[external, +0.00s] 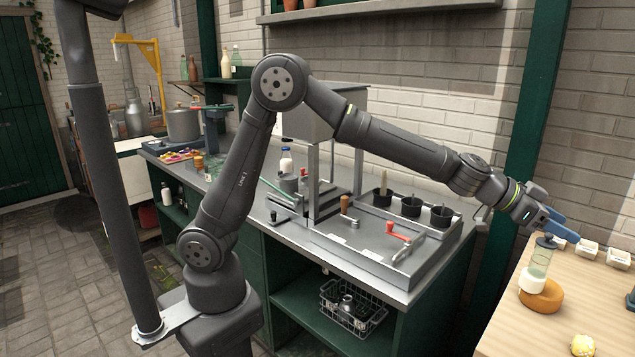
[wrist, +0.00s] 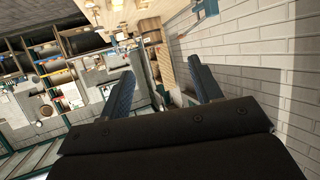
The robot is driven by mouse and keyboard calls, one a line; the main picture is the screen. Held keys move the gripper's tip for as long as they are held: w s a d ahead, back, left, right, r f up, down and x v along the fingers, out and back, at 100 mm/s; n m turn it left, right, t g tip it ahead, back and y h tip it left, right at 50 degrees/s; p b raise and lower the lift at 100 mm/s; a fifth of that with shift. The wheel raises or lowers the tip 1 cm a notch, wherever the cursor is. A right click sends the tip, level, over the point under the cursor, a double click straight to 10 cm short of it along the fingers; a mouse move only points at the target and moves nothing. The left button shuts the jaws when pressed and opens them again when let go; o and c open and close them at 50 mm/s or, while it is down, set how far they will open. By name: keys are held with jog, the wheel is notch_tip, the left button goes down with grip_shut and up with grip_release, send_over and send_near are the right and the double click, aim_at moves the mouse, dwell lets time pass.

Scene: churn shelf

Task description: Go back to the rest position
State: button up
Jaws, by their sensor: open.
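My gripper (external: 560,228) is at the far right of the external view, at the end of my stretched arm, near the left edge of the wooden table. In the wrist view its two blue fingers (wrist: 160,80) stand wide apart with nothing held between them. In the external view a greenish clear bottle (external: 541,260) with a white lower part and dark cap stands just below the fingers. Whether the gripper touches the bottle cannot be told from this angle.
The wooden table (external: 515,325) also holds a round orange-brown item (external: 541,294), a yellow item (external: 582,345) and small white boxes (external: 588,249). The metal counter (external: 345,262) carries black cups (external: 411,206) and red-handled parts (external: 398,232). A wire basket (external: 350,308) sits underneath.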

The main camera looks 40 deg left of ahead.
jog(key=w+a+r+n+t+y, duration=0.1)
jog(key=w+a+r, duration=0.5)
jog(key=w+a, duration=0.2)
jog(key=w+a+r+n+t+y, duration=0.1)
jog(key=w+a+r+n+t, duration=0.1)
jog(key=w+a+r, duration=0.5)
jog(key=w+a+r+n+t+y, duration=0.1)
jog(key=w+a+r+n+t, duration=0.1)
jog(key=w+a+r, duration=0.5)
jog(key=w+a, duration=0.4)
jog(key=a, duration=0.5)
jog(key=shift+y, duration=0.4)
